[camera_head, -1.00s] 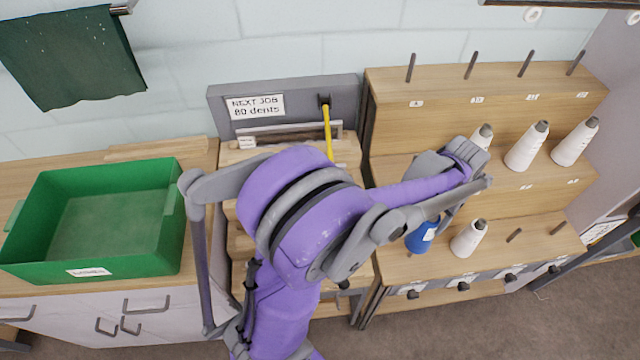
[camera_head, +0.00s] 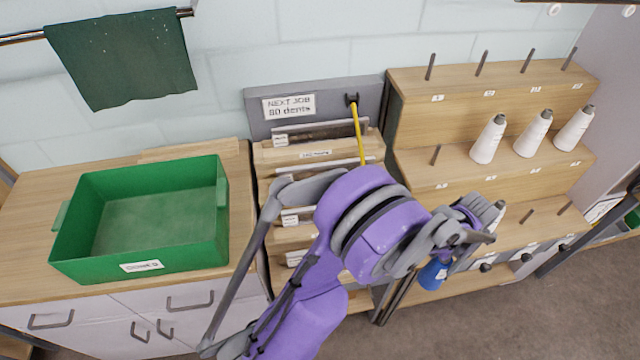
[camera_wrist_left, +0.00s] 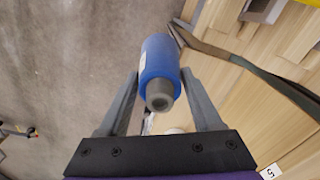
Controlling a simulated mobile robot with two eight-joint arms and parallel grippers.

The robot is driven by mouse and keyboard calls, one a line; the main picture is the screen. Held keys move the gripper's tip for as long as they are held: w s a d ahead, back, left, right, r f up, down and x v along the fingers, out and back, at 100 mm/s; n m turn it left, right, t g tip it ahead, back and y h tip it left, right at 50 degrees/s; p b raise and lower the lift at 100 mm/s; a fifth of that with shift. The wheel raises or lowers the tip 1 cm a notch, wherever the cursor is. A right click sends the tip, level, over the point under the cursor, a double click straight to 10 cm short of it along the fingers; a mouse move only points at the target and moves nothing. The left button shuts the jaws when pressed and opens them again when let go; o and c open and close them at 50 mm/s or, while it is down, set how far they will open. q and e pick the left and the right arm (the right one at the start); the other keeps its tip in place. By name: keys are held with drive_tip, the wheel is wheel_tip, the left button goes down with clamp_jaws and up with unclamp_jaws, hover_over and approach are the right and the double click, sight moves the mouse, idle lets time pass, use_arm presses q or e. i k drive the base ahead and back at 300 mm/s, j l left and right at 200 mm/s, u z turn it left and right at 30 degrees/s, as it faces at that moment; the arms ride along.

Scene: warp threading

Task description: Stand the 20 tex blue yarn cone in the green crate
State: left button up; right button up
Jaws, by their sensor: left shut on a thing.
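The blue yarn cone (camera_head: 433,275) shows partly in the head view, below my left gripper (camera_head: 452,250), near the front left edge of the cone rack. In the left wrist view, the blue cone (camera_wrist_left: 158,60) sits between the two fingers of my left gripper (camera_wrist_left: 160,88), its grey tip toward the camera. The gripper is shut on it. The green crate (camera_head: 195,252) stands on the wooden counter at the left, well apart from the gripper, and looks empty. Its front label is too small to read surely. My right gripper is not in view.
The stepped rack (camera_head: 480,85) holds three white cones (camera_head: 533,135) on its middle tier; another white cone (camera_head: 494,217) below is partly hidden by my gripper. A slotted wooden holder (camera_head: 305,155) stands between crate and rack. A green cloth (camera_head: 125,60) hangs above the crate.

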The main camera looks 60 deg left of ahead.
sight(131, 233)
drive_tip(key=k+l, duration=0.2)
drive_tip(key=k, duration=0.2)
drive_tip(key=k+l, duration=0.15)
drive_tip(key=k, duration=0.25)
drive_tip(key=k+u, duration=0.1)
drive_tip(key=u, duration=0.25)
drive_tip(key=k+u, duration=0.15)
drive_tip(key=u, duration=0.2)
drive_tip(key=k+u, duration=0.1)
drive_tip(key=u, duration=0.2)
